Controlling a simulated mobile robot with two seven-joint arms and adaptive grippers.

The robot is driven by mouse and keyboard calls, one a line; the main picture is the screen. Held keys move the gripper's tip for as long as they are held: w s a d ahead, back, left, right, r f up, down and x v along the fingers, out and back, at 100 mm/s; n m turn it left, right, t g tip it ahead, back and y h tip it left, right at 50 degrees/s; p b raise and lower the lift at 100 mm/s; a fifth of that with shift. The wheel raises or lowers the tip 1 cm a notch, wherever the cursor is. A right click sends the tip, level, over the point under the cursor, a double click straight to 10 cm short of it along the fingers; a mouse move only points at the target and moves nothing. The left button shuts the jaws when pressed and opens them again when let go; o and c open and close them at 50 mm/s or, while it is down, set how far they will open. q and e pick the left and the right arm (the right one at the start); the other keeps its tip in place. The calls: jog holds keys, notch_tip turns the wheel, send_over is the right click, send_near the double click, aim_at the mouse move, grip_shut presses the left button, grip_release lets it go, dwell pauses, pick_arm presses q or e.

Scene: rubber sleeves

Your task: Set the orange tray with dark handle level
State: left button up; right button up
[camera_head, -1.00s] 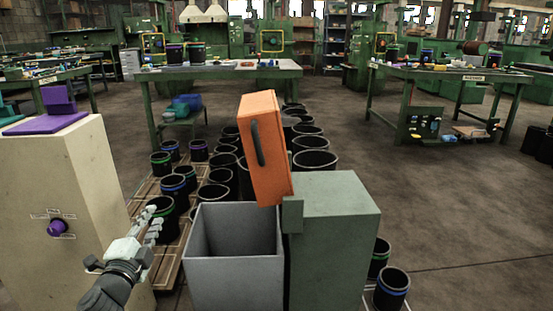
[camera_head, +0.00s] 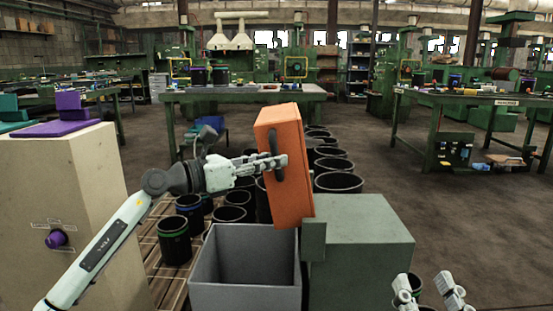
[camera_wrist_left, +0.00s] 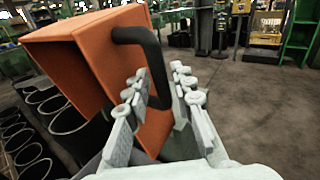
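The orange tray (camera_head: 290,190) stands steeply tilted, almost on end, above the edge between an open grey bin and a grey-green block. Its dark handle (camera_head: 274,172) is on the face towards the bin. In the left wrist view the tray (camera_wrist_left: 90,60) shows a hollow side, and the handle (camera_wrist_left: 148,55) is a bent bar. My left gripper (camera_head: 280,162) is at the handle in the head view. In the wrist view its fingers (camera_wrist_left: 160,75) are spread on either side of the handle's lower part. My right gripper (camera_head: 432,292) is open and empty at the bottom right.
The open grey bin (camera_head: 202,272) is below the tray, with the grey-green block (camera_head: 365,235) to its right. Several black buckets (camera_head: 175,240) stand behind the bin. Floor is clear at right.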

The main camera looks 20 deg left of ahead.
pick_arm(q)
jog(key=shift+w+d, duration=0.5)
jog(key=shift+w, duration=0.05)
grip_shut()
